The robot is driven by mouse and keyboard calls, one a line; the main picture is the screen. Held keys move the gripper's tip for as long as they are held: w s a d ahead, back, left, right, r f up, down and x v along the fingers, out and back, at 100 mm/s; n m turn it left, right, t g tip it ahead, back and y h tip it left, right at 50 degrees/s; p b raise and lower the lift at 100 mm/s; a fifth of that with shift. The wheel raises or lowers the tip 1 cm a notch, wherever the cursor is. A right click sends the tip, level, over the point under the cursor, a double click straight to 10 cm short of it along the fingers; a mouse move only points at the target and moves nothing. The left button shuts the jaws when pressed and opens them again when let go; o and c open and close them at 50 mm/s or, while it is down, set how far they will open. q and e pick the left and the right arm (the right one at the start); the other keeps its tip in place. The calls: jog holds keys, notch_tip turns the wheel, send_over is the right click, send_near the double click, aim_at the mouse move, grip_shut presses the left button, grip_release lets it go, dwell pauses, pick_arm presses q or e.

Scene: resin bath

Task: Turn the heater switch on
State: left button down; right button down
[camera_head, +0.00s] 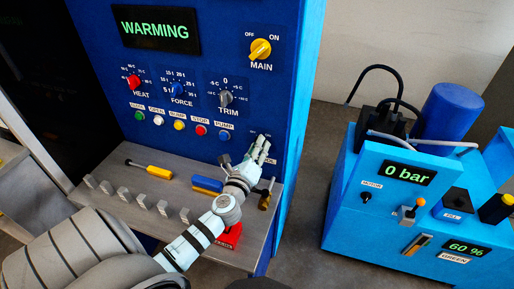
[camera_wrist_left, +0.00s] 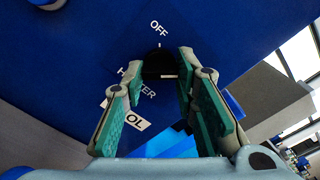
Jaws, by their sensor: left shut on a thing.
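The heater switch (camera_wrist_left: 159,64) is a dark knob on the blue panel in the left wrist view, with OFF printed above it and a partly covered HEATER label below. My left gripper (camera_wrist_left: 160,72) has its green-padded fingers on either side of the knob and is shut on it. A small white mark lies between the knob and OFF; I cannot clearly read the knob's pointer. In the head view my left gripper (camera_head: 262,148) reaches the lower right of the panel and hides the switch. My right gripper is not in view.
The blue panel (camera_head: 180,70) carries a WARMING display (camera_head: 155,30), the yellow MAIN switch (camera_head: 260,50), dials and several buttons. The grey shelf (camera_head: 125,180) below holds a yellow-handled tool (camera_head: 159,171) and grey blocks. A blue pump unit (camera_head: 350,215) stands right, across open floor.

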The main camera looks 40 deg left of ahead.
pick_arm(q)
jog(key=c, duration=1.3)
grip_release()
jog(key=v, duration=1.2)
jog(key=shift+f, duration=0.1)
